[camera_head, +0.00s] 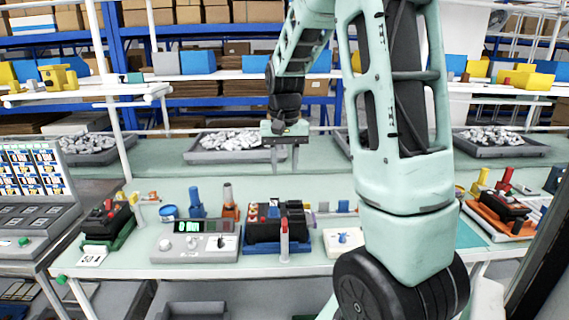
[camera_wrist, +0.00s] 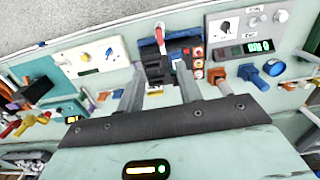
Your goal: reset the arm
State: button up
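My gripper (camera_head: 284,160) hangs above the bench in the head view, in front of the rear shelf. Its two fingers are spread and nothing is between them. In the wrist view my gripper (camera_wrist: 160,80) is also open and empty. A black breaker (camera_head: 262,229) on a blue base stands on the bench below it. The breaker (camera_wrist: 154,62) shows beyond the fingertips in the wrist view, apart from them. A grey test box (camera_head: 195,247) with a green lit display and knobs stands left of the breaker. The test box (camera_wrist: 243,32) is upper right in the wrist view.
A red-tipped upright post (camera_head: 284,240) stands before the breaker. A white box (camera_head: 343,241) is to its right. Blue and orange tools (camera_head: 197,203) stand behind the test box. More breakers sit at far left (camera_head: 103,222) and far right (camera_head: 500,212). Trays of metal parts (camera_head: 230,141) line the shelf.

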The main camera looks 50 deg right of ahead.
dwell(0.3)
jog(key=a+f+n, duration=0.2)
jog(key=a+n, duration=0.6)
jog(key=a, duration=1.7)
jog(key=s+a+f+n, duration=0.3)
jog(key=s+a+n, duration=0.6)
jog(key=s+a, duration=0.6)
jog(key=shift+s+a+y, duration=0.25)
jog(key=shift+s+y, duration=0.05)
jog(key=shift+s, duration=0.7)
